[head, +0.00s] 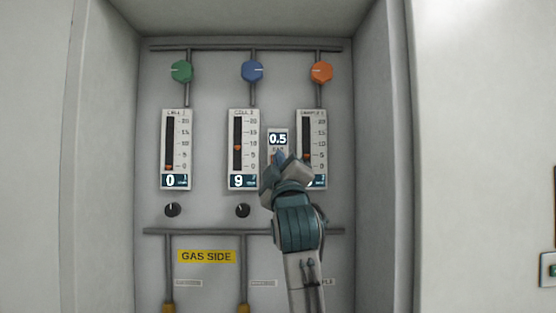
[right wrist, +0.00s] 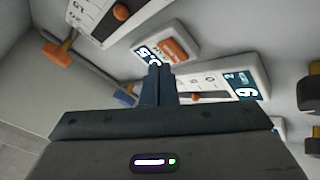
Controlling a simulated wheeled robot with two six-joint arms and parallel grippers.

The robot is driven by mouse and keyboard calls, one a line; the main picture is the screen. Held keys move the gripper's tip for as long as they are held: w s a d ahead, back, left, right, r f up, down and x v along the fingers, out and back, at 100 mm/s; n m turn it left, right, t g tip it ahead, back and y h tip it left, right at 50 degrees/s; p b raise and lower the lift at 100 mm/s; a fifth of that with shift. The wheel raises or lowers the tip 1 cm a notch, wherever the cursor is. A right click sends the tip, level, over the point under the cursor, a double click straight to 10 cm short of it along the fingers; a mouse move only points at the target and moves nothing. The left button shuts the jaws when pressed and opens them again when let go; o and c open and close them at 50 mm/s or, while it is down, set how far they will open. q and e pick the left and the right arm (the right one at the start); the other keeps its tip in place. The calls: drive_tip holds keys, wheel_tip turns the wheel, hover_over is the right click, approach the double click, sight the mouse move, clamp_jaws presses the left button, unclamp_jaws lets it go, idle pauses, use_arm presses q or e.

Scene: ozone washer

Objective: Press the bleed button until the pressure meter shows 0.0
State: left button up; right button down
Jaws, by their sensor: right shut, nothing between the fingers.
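The pressure meter (head: 278,139) is a small white panel between the middle and right gauges, and its display reads 0.5. The meter also shows tilted in the right wrist view (right wrist: 147,54), with an orange part (right wrist: 176,49) beside the digits, seemingly the bleed button. In the head view that part is hidden behind my right gripper (head: 279,157). My left gripper is not in view.
Three tall gauges stand in the recess: left (head: 175,150), middle (head: 243,150) and right (head: 311,130), the last partly covered by my arm. Green (head: 181,71), blue (head: 252,71) and orange (head: 321,71) knobs sit above. Black knobs (head: 173,210) and a pipe (head: 200,231) lie below.

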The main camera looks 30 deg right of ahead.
drive_tip(key=shift+s, duration=0.1)
drive_tip(key=s+a, duration=0.1)
drive_tip(key=s, duration=0.1)
drive_tip(key=s+a, duration=0.1)
drive_tip(key=s, duration=0.1)
drive_tip(key=shift+a+p, duration=0.3)
drive_tip(key=shift+p, duration=0.05)
idle(0.8)
